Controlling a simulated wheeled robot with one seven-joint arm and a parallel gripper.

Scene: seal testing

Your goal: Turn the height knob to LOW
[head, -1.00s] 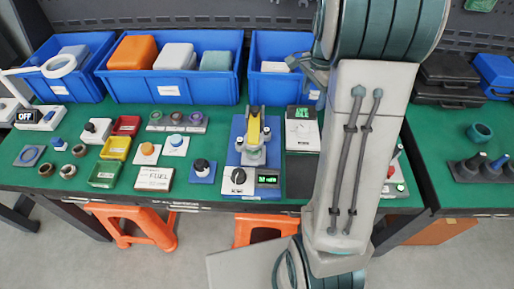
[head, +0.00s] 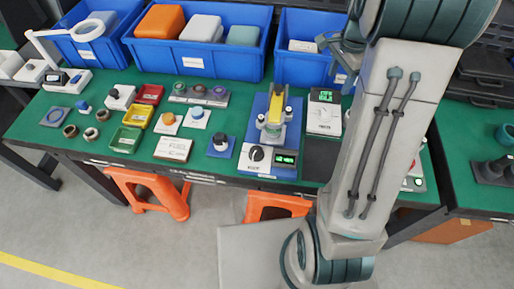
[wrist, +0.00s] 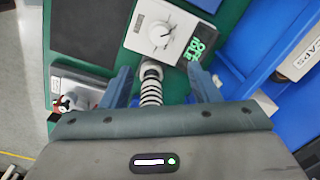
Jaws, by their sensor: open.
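A black knob (head: 256,153) sits on a white box at the front of a blue-based stand, beside a small green-lit display (head: 285,159). Its lettering is too small to read. Right of the stand, another white box (head: 323,118) has a dial and a green display (head: 325,95). That box seems to be the one in the wrist view, with its white dial (wrist: 160,33) and green display (wrist: 199,42). My gripper (wrist: 162,82) is open. A ribbed grey-and-white post (wrist: 150,88) shows between its fingers, with no clear contact. The arm hides part of the bench in the head view.
Blue bins (head: 196,62) line the back of the green bench (head: 60,100). Small trays, rings and labelled blocks cover its left side. A black plate (head: 320,157) lies right of the stand. An orange stool (head: 150,190) stands below the front edge.

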